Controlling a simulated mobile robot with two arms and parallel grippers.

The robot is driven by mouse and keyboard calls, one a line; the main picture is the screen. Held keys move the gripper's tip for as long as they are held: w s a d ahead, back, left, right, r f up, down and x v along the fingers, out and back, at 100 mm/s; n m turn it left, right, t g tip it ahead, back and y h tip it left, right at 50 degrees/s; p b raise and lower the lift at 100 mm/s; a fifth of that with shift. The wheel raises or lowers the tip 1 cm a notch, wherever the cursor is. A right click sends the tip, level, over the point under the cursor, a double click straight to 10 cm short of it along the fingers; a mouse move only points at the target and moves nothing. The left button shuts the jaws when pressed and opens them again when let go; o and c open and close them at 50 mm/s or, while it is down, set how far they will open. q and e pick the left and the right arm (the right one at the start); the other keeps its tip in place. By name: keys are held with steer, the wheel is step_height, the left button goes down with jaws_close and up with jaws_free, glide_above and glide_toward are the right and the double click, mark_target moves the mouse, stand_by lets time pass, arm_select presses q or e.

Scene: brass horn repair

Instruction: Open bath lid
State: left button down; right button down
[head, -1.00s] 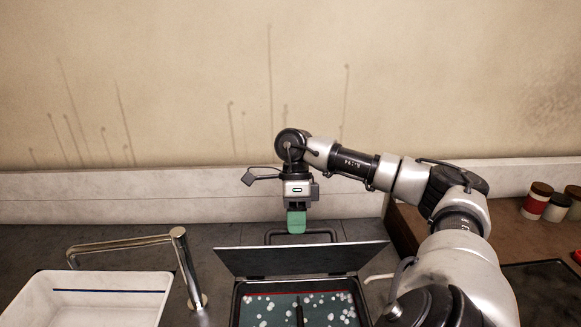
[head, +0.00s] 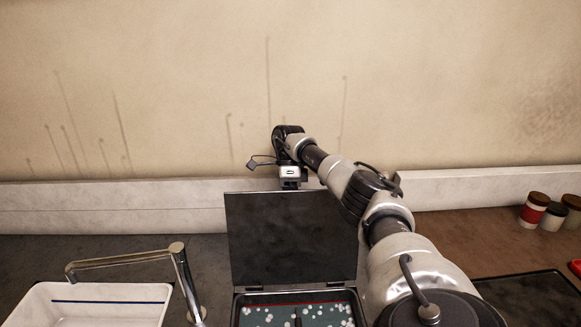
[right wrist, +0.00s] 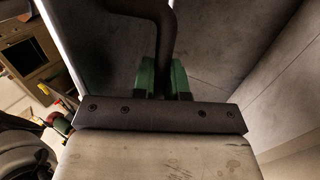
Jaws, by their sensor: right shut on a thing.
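The dark bath lid (head: 292,238) stands nearly upright at the back of the bath (head: 236,308), hinged along its rear edge. Liquid with pale bubbles shows inside the bath. My right gripper (right wrist: 163,78) is behind the lid's top edge, its green fingers on either side of the dark lid handle (right wrist: 150,8) and shut on it. In the head view only the upper part of this gripper shows above the lid; the fingers and handle are hidden behind it. My left gripper is in neither view.
A white sink (head: 98,304) with a metal faucet (head: 176,250) is to the left of the bath. Several small jars (head: 534,208) stand at the right, beyond a dark tray (head: 530,293). The wall ledge (head: 110,207) runs close behind the lid and gripper.

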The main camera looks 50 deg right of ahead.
steer(key=shift+w+f, duration=0.1)
steer(key=shift+f, duration=0.35)
steer(key=shift+d, duration=0.1)
steer(key=shift+r, duration=0.1)
steer(key=c, duration=1.4)
jaws_free()
steer(key=shift+d, duration=0.1)
steer(key=shift+o, duration=1.4)
steer(key=shift+w+d+f, duration=0.2)
steer(key=shift+w+d, duration=0.05)
steer(key=s+r+p, duration=0.1)
steer(key=s+r, duration=0.2)
steer(key=s+d+r+p, duration=0.1)
steer(key=s+r, duration=0.3)
steer(key=s+r+p, duration=0.1)
steer(key=s+r, duration=0.3)
steer(key=shift+d, duration=0.3)
steer(key=shift+s+r, duration=0.2)
steer(key=shift+s, duration=0.15)
